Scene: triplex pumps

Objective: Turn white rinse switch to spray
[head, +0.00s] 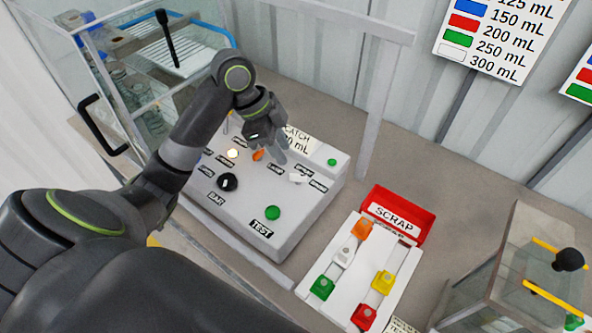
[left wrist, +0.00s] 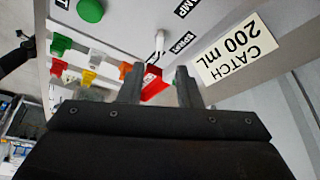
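The control box (head: 240,218) has a white switch (head: 297,178) on its right part, between two small labels that I cannot read clearly. The white switch also shows in the left wrist view (left wrist: 159,44), beyond my fingertips and not touched. My left gripper (head: 277,155) is over the box, just above and left of the white switch, near an orange switch (head: 258,155). In the left wrist view its two fingers (left wrist: 158,85) stand apart with nothing held between them. My right gripper does not show.
A black knob (head: 228,182), a green button (head: 273,212) and a small green light (head: 332,162) are on the box. A "CATCH 200 mL" card (left wrist: 234,54) stands at its back. The red scrap bin (head: 419,221) and a white tray (head: 338,268) with colored pieces are to the right.

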